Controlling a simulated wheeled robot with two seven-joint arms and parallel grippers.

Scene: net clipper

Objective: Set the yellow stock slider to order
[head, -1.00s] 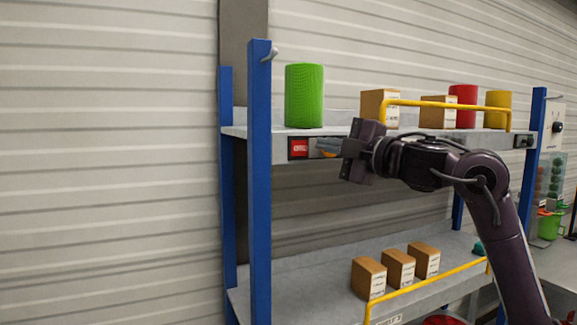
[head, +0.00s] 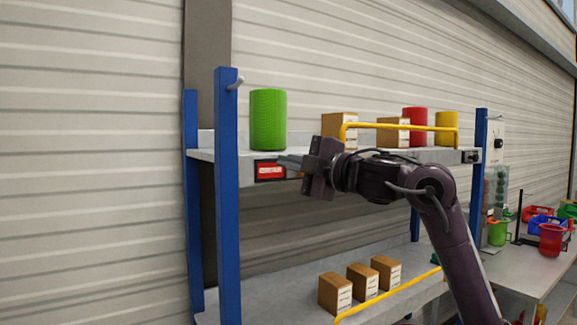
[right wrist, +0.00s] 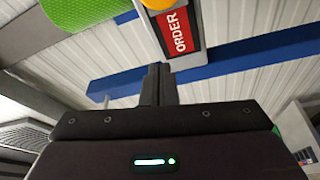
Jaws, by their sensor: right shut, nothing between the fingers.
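The stock slider's holder is on the front edge of the upper shelf, near its left end. Its red label (head: 270,171) is uncovered in the head view, and in the right wrist view the red label (right wrist: 179,32) reads ORDER. The yellow slider (right wrist: 156,4) shows at the top edge of the right wrist view, beside the red label and partly cut off. In the head view the slider is hidden by my right gripper. My right gripper (head: 283,162) is shut and empty, with its fingertips in front of the holder; it also shows in the right wrist view (right wrist: 159,68). My left gripper is not in view.
A green cylinder (head: 268,119) stands on the shelf above the label. Blue posts (head: 228,200) hold up the rack at its left end. A yellow rail (head: 400,128) fronts the upper cartons. Several cartons (head: 335,293) sit on the lower shelf. A table with bins is at the right.

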